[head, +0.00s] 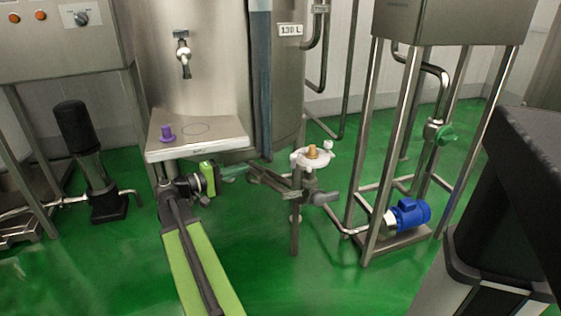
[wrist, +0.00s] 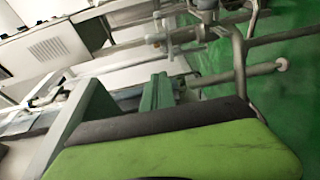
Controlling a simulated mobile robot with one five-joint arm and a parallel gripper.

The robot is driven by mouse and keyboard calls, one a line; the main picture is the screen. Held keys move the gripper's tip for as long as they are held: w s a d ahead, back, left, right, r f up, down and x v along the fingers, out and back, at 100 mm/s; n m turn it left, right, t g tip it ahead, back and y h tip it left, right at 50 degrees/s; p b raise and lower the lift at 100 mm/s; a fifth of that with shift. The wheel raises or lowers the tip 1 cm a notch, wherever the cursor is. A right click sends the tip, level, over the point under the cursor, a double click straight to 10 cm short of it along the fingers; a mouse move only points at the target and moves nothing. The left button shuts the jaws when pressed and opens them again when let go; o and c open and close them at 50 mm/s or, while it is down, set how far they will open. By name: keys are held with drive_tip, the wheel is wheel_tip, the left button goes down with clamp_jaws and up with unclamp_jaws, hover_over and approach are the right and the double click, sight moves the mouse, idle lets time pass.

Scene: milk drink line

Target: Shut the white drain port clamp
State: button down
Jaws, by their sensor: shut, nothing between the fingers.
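The white drain port clamp (head: 299,160) is a pale ring on top of a metal stand, around a tan plug (head: 312,152). A small white knob (head: 328,147) sticks up at its right side. I cannot tell whether the clamp is open or shut. My gripper (head: 237,170) is to the left of the clamp and a little lower, apart from it in the picture. Its teal fingers are shut and empty. The wrist view shows my gripper (wrist: 157,105) near the middle. I cannot make out the clamp for sure there.
A small steel shelf (head: 222,147) with a purple part (head: 167,133) stands behind my arm. A grey valve handle (head: 325,198) sits just below the clamp. A blue pump (head: 410,213) stands under the steel frame at right.

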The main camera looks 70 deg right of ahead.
drive_tip(key=r, duration=0.1)
approach(298, 160)
drive_tip(key=d+r, duration=0.2)
drive_tip(key=d, duration=0.1)
drive_tip(key=shift+s+d, duration=0.1)
drive_tip(key=shift+s, duration=0.5)
drive_tip(key=shift+h, duration=0.3)
